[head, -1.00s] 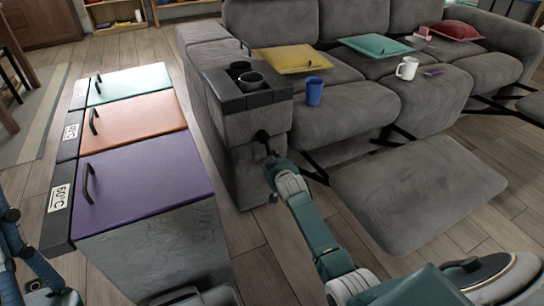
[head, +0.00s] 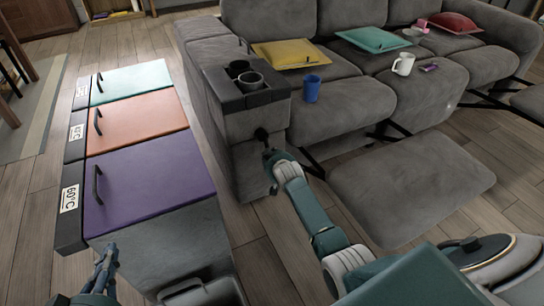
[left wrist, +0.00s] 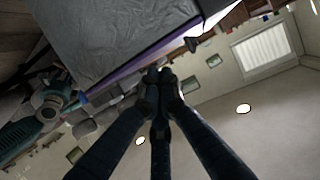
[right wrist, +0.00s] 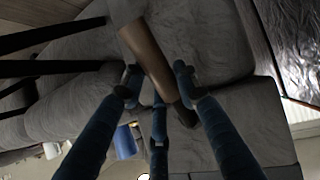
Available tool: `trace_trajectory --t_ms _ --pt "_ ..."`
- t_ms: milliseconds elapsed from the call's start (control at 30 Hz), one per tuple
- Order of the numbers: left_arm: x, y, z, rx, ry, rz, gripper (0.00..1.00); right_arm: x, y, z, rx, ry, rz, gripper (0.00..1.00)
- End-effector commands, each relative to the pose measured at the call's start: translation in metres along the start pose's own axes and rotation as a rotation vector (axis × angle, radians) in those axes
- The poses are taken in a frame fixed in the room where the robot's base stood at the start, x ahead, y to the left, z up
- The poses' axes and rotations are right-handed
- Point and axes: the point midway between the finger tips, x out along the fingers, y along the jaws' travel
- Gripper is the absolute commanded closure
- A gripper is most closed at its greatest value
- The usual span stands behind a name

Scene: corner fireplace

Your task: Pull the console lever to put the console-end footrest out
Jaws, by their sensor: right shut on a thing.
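The grey sofa console (head: 240,110) has a dark top with two cup holders. A dark lever (head: 262,134) sticks out of its front face. My right gripper (head: 270,155) is at this lever; in the right wrist view its fingers (right wrist: 155,92) are shut around a brown handle (right wrist: 148,50). The console-end footrest (head: 410,190) stands out in front of the seat on black metal arms, roughly level. My left gripper (head: 107,255) is low beside the purple-lidded bin; its fingertips come together in the left wrist view (left wrist: 160,78), with nothing seen between them.
A bin unit with teal, orange and purple (head: 145,185) lids stands left of the console. A blue cup (head: 312,88), white mug (head: 403,64) and pillows lie on the sofa. Open wood floor (head: 265,265) lies between bins and footrest.

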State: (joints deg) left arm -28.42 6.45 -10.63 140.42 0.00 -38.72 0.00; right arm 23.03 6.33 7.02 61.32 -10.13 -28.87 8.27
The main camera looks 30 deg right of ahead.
Motion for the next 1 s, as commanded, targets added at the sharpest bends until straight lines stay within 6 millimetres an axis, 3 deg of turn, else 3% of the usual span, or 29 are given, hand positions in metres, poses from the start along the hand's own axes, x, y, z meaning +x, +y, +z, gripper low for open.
trace_trajectory --t_ms 200,533,567,633,1000 --pt "-0.0018 -0.0013 0.0108 0.0 -0.046 -0.003 1.0 -0.0005 -0.0023 0.0019 -0.001 -0.009 -0.003 1.0" --pt "-0.0018 -0.0014 0.0115 0.0 -0.048 -0.003 1.0 -0.0004 -0.0023 0.0019 -0.001 -0.009 -0.003 1.0" --pt "-0.0018 -0.0013 0.0115 0.0 -0.048 -0.003 1.0 -0.0004 -0.0023 0.0019 -0.001 -0.009 -0.003 0.66" --pt "-0.0017 -0.0013 0.0114 0.0 -0.048 -0.003 1.0 -0.0004 -0.0022 0.0017 -0.001 -0.009 -0.003 0.52" --pt "-0.0018 -0.0012 0.0108 0.0 -0.045 -0.002 1.0 -0.0026 -0.0005 0.0007 -0.001 -0.006 -0.001 0.51"
